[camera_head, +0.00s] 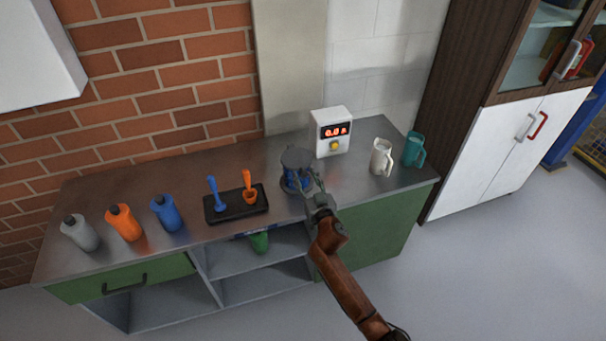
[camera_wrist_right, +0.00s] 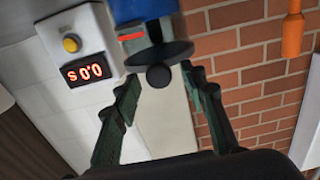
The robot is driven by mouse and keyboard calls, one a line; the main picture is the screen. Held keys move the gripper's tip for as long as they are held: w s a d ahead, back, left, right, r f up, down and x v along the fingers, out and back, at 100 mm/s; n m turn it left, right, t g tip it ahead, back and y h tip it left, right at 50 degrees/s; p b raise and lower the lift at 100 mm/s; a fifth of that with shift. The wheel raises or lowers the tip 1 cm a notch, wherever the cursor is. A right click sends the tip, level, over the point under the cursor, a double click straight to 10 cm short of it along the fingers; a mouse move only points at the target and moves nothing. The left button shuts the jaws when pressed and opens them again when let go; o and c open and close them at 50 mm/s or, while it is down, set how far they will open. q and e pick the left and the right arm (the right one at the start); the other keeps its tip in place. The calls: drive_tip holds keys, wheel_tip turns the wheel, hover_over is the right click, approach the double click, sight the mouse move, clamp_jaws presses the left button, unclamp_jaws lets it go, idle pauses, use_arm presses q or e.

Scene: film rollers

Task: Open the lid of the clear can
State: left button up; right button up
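The clear can (camera_head: 290,183) stands on the metal counter with blue contents showing. Its dark round lid (camera_head: 297,157) is on top. In the wrist view, which is turned upside down, the lid (camera_wrist_right: 158,53) has a round dark knob (camera_wrist_right: 158,77). My right gripper (camera_head: 309,181) is at the can's front right side in the head view. In the wrist view my right gripper (camera_wrist_right: 161,75) is open, with one finger on each side of the knob and visible gaps. I cannot tell whether a finger touches the lid's rim. My left gripper is not in view.
A white scale-like box (camera_head: 331,132) with a red display stands behind the can. A black tray (camera_head: 222,214) with blue and orange scoops is left of it. Grey, orange and blue bottles (camera_head: 124,223) stand farther left. White (camera_head: 381,157) and teal jugs (camera_head: 413,150) stand right.

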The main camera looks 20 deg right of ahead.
sight(298, 161)
drive_tip(key=shift+w, duration=1.25)
drive_tip(key=shift+c, duration=0.6)
clamp_jaws()
